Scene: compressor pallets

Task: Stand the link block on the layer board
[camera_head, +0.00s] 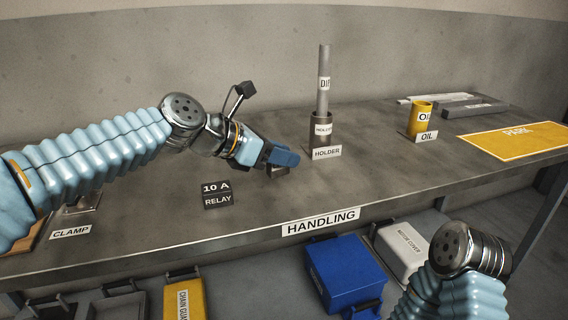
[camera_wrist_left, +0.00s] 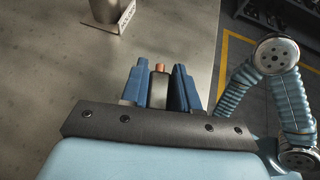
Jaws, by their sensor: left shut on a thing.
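My left gripper (camera_head: 284,160) is over the middle of the handling bench, its blue fingers shut on a small grey block. In the left wrist view the block (camera_wrist_left: 158,91) sits between the fingertips (camera_wrist_left: 159,88) and has a copper-coloured end. I take it for the link block, but no label on it shows. In the head view the fingers mostly hide it, and I cannot tell whether it touches the bench. I cannot pick out a layer board by its label. My right arm shows at the lower right, but its gripper is out of view.
A holder (camera_head: 321,133) with an upright grey dipstick (camera_head: 323,95) stands right of my left gripper. A yellow oil can (camera_head: 421,119), grey bars (camera_head: 474,108) and a yellow park mat (camera_head: 515,139) lie further right. A black relay (camera_head: 217,194) sits nearer the front edge. Bins stand below.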

